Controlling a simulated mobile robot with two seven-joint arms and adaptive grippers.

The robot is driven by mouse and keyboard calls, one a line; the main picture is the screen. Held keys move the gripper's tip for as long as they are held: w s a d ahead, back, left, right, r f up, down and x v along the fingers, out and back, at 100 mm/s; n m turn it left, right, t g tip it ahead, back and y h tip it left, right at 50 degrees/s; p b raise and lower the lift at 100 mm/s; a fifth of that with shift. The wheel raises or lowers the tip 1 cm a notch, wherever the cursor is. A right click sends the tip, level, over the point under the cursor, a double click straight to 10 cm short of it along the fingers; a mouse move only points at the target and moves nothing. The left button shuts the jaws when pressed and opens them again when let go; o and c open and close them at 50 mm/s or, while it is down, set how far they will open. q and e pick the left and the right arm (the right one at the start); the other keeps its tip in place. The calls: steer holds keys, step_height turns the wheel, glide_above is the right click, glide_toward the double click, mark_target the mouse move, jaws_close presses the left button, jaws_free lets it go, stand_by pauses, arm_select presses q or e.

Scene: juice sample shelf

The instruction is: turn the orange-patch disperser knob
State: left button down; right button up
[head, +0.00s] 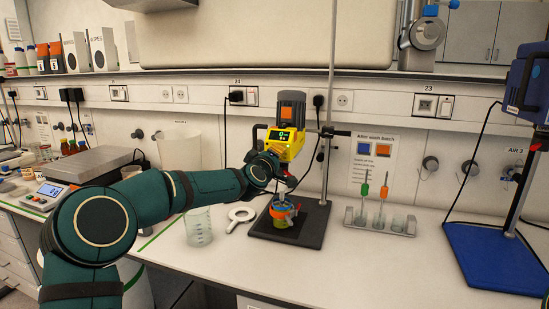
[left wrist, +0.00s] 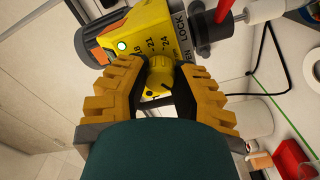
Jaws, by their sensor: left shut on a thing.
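The orange-patch disperser (head: 297,138) is a yellow drive head with an orange patch and a lit display, on a black stand. In the left wrist view its yellow body (left wrist: 150,28) fills the top, with a lit green button, a printed number scale and the word LOCK. Its round yellow knob (left wrist: 160,82) has a dark pointer mark. My left gripper (left wrist: 159,70) is shut on the knob, one ribbed yellow finger on each side. In the head view my left wrist and arm hide the knob.
A vessel (head: 284,215) in an orange clamp stands on the black base under the disperser. A tool rack (head: 383,222) is right. A blue device (head: 529,84) stands far right.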

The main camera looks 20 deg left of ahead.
arm_select(q)
steer(key=shift+d, duration=0.1)
steer(key=c, duration=0.7)
jaws_free()
steer(key=shift+w, duration=0.1)
steer(key=shift+s, duration=0.2)
steer(key=s, duration=1.1)
steer(key=shift+s+a, duration=0.2)
steer(key=shift+s, duration=0.15)
